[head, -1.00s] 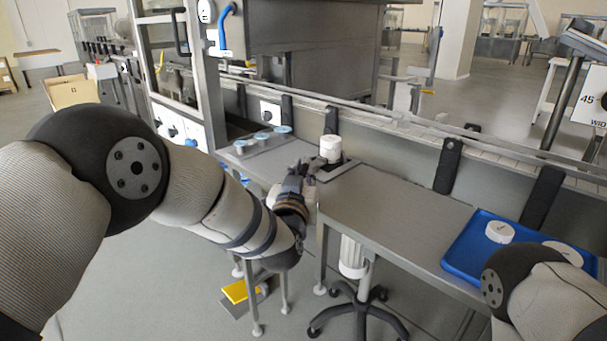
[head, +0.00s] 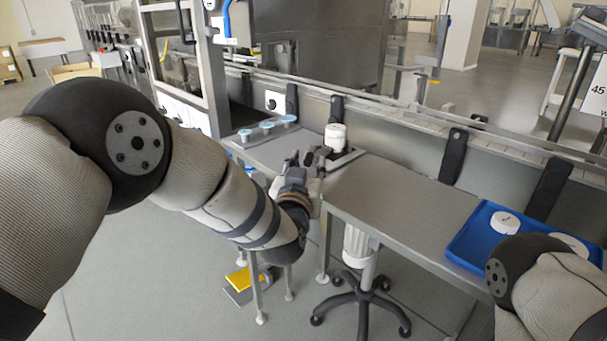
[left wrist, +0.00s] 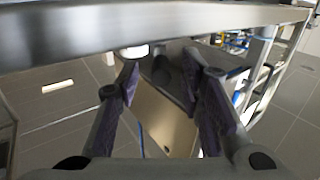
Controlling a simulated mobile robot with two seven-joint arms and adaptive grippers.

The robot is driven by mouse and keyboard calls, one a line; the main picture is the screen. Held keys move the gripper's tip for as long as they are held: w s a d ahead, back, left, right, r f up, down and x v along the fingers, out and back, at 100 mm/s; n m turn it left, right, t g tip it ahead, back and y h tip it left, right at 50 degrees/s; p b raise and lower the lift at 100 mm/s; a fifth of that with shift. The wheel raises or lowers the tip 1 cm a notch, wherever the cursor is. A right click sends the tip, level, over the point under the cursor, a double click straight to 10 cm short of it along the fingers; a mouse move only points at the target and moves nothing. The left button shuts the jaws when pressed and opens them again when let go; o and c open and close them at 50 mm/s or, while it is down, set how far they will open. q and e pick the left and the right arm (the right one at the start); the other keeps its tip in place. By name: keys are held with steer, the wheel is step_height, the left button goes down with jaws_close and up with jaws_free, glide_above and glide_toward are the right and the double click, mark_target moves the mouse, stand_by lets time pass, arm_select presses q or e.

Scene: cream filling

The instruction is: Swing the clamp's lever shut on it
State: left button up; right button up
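A white jar (head: 335,136) stands upright in a dark-edged fixture (head: 345,160) at the left end of the grey bench, by the conveyor wall. I cannot make out the clamp's lever clearly; it may be hidden behind my gripper. My left gripper (head: 306,158) is just in front of and left of the jar, near the bench corner. In the left wrist view its two fingers (left wrist: 165,75) are spread with nothing held between them. A small white piece (left wrist: 135,52) shows by the left fingertip, under a metal edge. My right gripper is out of view; only part of that arm shows.
A blue tray (head: 466,245) with white lids (head: 505,223) lies at the bench's right. The grey bench top (head: 400,195) between fixture and tray is clear. A wheeled stool base (head: 365,290) stands below.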

arm_select(q)
steer(key=s+a, duration=0.2)
steer(key=s, duration=0.9)
steer(key=s+a+f+g+y+p, duration=0.1)
steer(key=s+a+f+g, duration=0.5)
steer(key=s+f, duration=0.55)
steer(key=s+a+f+g+y+p, duration=0.1)
steer(key=s+a+f+g, duration=0.45)
steer(key=s+f, duration=0.6)
steer(key=s+a+f+g, duration=0.1)
steer(key=s+a+g, duration=0.2)
steer(key=s, duration=0.5)
steer(key=s+a+f+n+g, duration=0.1)
steer(key=s+a+f+g, duration=0.1)
steer(key=s, duration=0.6)
steer(key=s+a+f+n+g+y, duration=0.1)
steer(key=s+a+g, duration=0.3)
steer(key=s, duration=0.5)
steer(key=shift+f, duration=0.6)
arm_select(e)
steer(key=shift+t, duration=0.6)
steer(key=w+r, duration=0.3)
